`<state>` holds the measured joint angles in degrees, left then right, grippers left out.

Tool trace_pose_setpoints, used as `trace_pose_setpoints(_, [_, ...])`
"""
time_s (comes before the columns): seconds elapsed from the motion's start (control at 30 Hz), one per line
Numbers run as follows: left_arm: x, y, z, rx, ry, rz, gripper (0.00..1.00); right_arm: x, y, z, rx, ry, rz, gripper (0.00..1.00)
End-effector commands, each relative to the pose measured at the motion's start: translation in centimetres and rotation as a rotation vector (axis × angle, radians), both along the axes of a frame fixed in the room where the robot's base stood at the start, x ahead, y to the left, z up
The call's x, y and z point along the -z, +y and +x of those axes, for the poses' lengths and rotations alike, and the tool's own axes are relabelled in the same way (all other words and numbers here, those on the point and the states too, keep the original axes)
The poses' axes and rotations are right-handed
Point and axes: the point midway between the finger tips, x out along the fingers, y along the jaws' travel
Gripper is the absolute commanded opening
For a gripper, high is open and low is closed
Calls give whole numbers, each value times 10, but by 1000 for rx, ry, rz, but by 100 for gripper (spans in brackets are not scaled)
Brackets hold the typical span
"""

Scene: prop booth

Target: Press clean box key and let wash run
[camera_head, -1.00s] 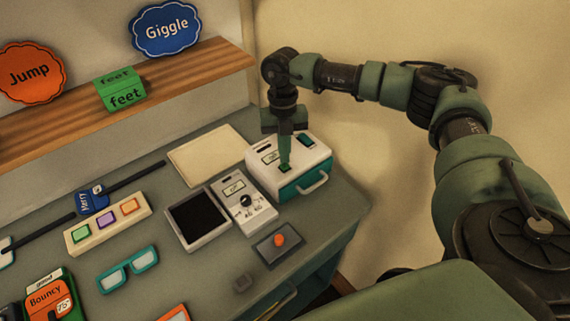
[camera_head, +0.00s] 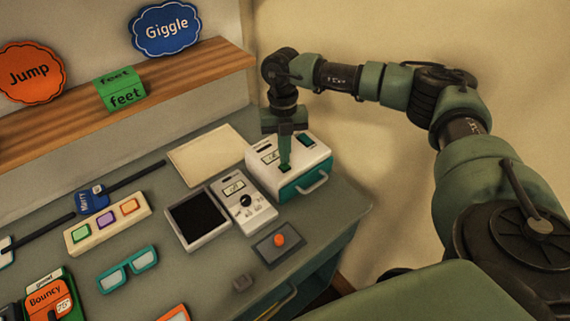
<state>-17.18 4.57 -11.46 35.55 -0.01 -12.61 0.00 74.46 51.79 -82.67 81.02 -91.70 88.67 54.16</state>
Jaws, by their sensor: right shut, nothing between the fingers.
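The clean box (camera_head: 262,178) is a white and teal case with a front handle, standing at the right end of the grey-green counter. Its top carries a small display (camera_head: 269,157), a dark slot, a teal patch and a green key (camera_head: 285,169). My right gripper (camera_head: 285,163) is shut and empty, pointing straight down with its tip at the green key. I cannot tell whether the key is pressed in. The display's text is too small to read surely. My left gripper is not in view.
Beside the box are a dial unit (camera_head: 236,184), a black-topped tray (camera_head: 224,233) and a grey plate with an orange button (camera_head: 279,239). A cream board (camera_head: 205,155) lies behind.

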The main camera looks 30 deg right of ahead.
Motion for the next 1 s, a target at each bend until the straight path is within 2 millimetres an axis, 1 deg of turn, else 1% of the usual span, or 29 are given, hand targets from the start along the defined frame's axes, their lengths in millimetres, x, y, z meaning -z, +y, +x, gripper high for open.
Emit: trace_pose_setpoints(1.0, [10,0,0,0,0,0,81,16,0,0,-1,0,0,0])
